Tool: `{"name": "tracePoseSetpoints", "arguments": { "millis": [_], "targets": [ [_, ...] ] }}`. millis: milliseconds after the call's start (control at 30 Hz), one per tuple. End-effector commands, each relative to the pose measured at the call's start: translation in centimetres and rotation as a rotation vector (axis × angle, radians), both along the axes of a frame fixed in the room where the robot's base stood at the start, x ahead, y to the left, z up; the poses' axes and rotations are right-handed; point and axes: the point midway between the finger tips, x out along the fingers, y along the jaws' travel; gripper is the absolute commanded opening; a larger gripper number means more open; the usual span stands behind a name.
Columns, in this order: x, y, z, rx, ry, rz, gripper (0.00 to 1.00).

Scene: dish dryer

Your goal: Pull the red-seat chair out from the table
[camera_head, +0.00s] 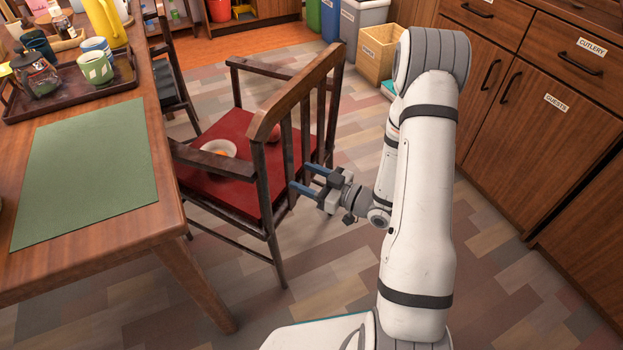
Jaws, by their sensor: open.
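The red-seat chair (228,190) stands upright at the right side of the wooden table (100,232), its slatted back turned toward my arm. It has dark wooden armrests, and the near armrest reaches to the table edge. A white bowl (219,148) with something orange in it rests on the red seat, and a small red round thing (273,134) shows behind the back slats. My gripper (299,176) is open, its two blue fingers pointing left at the lower part of the chair back. Whether the fingers touch or straddle a slat, I cannot tell.
A tray (121,88) with cups and a jar, and a green mat (85,168), lie on the table. Another dark chair (170,85) stands beyond. Bins (362,22) and a wooden box (379,54) stand at the back. Cabinets (545,110) line the right. Floor (490,275) between is clear.

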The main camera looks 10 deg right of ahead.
Motion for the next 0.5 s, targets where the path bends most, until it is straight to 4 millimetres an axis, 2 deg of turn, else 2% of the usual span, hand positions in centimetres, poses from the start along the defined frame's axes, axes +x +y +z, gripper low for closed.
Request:
{"name": "tracePoseSetpoints", "arguments": {
  "millis": [300,500],
  "targets": [
    [3.0,3.9,-0.1,0.0,-0.003,0.004,0.56],
    [4.1,5.2,0.0,0.0,-0.002,0.001,0.56]
  ]
}}
